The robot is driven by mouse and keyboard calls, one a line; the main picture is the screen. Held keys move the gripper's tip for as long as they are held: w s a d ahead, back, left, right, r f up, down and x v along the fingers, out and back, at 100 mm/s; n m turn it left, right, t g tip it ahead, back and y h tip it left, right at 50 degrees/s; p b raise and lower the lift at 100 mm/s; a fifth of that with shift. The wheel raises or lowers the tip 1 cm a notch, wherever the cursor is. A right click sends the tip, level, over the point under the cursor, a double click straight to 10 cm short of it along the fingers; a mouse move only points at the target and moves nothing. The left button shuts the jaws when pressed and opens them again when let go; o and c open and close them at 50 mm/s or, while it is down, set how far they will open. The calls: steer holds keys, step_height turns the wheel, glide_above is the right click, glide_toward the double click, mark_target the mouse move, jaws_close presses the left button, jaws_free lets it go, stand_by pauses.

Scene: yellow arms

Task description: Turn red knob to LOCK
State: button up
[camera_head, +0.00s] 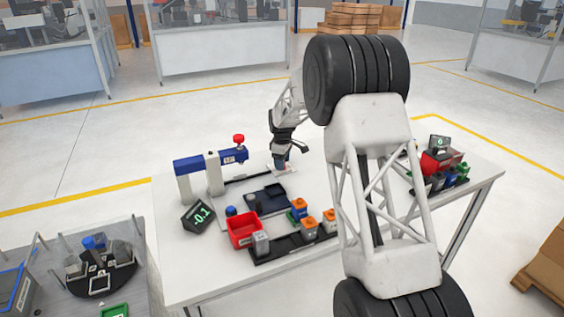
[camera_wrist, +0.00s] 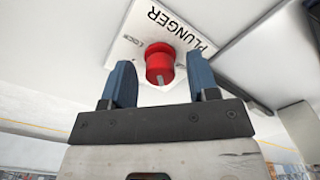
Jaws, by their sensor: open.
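The red knob (camera_wrist: 159,62) sits on a white plate (camera_wrist: 180,22) marked PLUNGER, with small LOCK lettering on its upper left side. A grey mark on the knob points toward the bottom of the wrist view. My gripper (camera_wrist: 160,74) is open, its two blue fingers on either side of the knob with a gap at each side. No contact shows. In the head view my gripper (camera_head: 282,165) is low over the back of the white table (camera_head: 317,184), and I cannot make out the marked plate's knob there.
A blue-and-white fixture with a red top (camera_head: 239,139) stands to the left of my gripper. A display (camera_head: 197,216), a red bin (camera_head: 244,229), a dark tray (camera_head: 270,200) and several coloured blocks lie nearer the front. My arm hides part of the table's right side.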

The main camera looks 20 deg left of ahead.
steer(key=shift+c, duration=0.3)
steer(key=c, duration=0.9)
steer(key=shift+o, duration=0.2)
